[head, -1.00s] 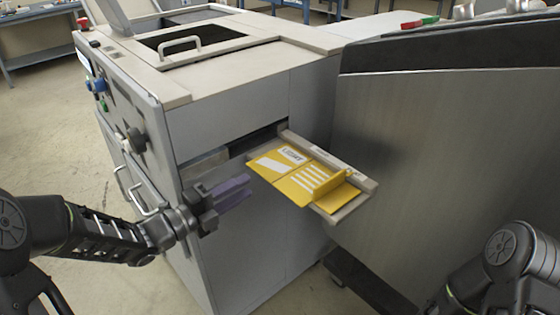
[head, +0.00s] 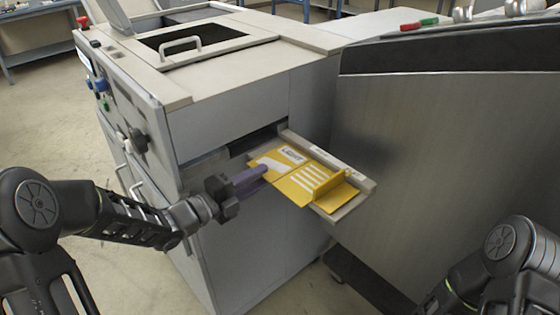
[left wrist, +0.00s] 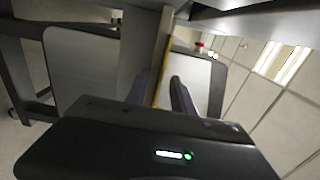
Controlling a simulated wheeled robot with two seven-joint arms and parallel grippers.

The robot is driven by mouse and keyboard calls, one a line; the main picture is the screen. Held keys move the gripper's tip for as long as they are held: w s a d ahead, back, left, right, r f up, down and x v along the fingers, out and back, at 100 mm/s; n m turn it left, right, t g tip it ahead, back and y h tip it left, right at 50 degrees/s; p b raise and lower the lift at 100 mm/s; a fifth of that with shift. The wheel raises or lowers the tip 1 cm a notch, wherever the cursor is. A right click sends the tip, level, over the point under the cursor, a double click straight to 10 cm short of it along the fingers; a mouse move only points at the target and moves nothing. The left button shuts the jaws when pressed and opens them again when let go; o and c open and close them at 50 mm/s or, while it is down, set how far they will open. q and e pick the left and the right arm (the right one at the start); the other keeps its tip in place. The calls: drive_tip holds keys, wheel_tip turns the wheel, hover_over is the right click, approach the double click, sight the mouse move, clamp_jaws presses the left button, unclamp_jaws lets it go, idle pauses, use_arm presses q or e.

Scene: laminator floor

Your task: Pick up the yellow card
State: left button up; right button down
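The yellow card (head: 290,172) lies on a pull-out tray (head: 352,205) at the machine's front. It has white stripes, a printed label and a raised yellow strip at its right end. My left gripper (head: 264,172) has purple fingers that reach the card's left edge and hide part of it. In the left wrist view, the fingers (left wrist: 159,82) stand apart, one on each side of a thin yellow edge (left wrist: 161,88), with gaps showing. The left gripper is open. My right arm shows at the lower right, but its gripper is out of view.
The grey machine (head: 240,110) with a handled lid stands behind and left of the tray. A large dark-topped panel (head: 430,150) stands close on the right. Door handles and knobs (head: 138,140) stick out on the machine's left side.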

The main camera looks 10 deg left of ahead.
use_arm(q)
drive_tip(key=shift+c, duration=0.2)
clamp_jaws()
idle(1.3)
